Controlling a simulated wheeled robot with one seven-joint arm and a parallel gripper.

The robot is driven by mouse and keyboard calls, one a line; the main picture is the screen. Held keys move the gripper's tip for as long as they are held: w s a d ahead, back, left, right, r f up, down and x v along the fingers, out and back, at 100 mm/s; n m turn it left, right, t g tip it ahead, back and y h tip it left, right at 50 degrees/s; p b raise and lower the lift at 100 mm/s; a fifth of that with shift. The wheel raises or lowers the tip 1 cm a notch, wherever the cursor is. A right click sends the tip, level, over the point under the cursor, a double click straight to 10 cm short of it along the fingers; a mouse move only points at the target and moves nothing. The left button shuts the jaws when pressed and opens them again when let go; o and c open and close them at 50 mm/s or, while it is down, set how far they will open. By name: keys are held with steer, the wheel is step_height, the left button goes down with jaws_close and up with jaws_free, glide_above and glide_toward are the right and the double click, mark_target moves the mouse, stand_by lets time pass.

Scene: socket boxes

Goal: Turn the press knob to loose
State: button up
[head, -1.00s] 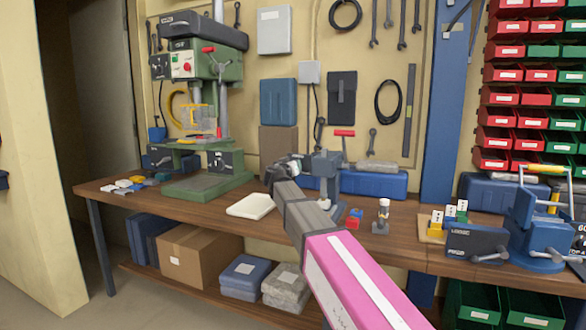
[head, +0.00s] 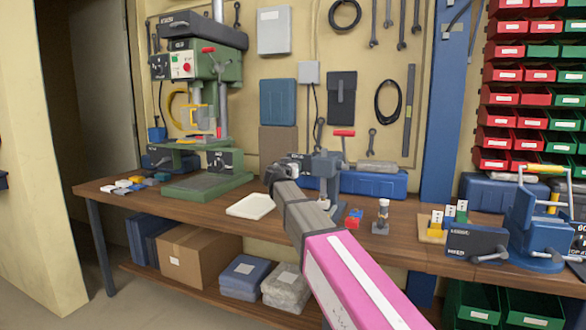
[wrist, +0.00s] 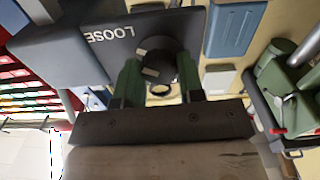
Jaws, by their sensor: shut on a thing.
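The small blue-grey press (head: 326,170) stands on the bench, partly hidden by my arm. In the wrist view, its dark plate (wrist: 188,28) carries the word LOOSE, which appears upside down to the left of the knob. The dark round press knob (wrist: 158,66) has lighter marks on its face. My gripper (wrist: 160,82) has a green finger on each side of the knob and is shut on it. In the head view, my gripper (head: 284,168) is at the left side of the press. The knob cannot be made out there.
A green drill press (head: 205,110) stands to the left, with a white tray (head: 250,206) before it. A red-handled tool (head: 344,134) and a blue case (head: 374,184) are behind the press. A blue vise-like device (head: 535,225) is at the right.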

steer(key=o, duration=0.9)
steer(key=shift+s, duration=0.1)
steer(key=v, duration=1)
steer(key=shift+s+a, duration=0.1)
steer(key=shift+s, duration=0.2)
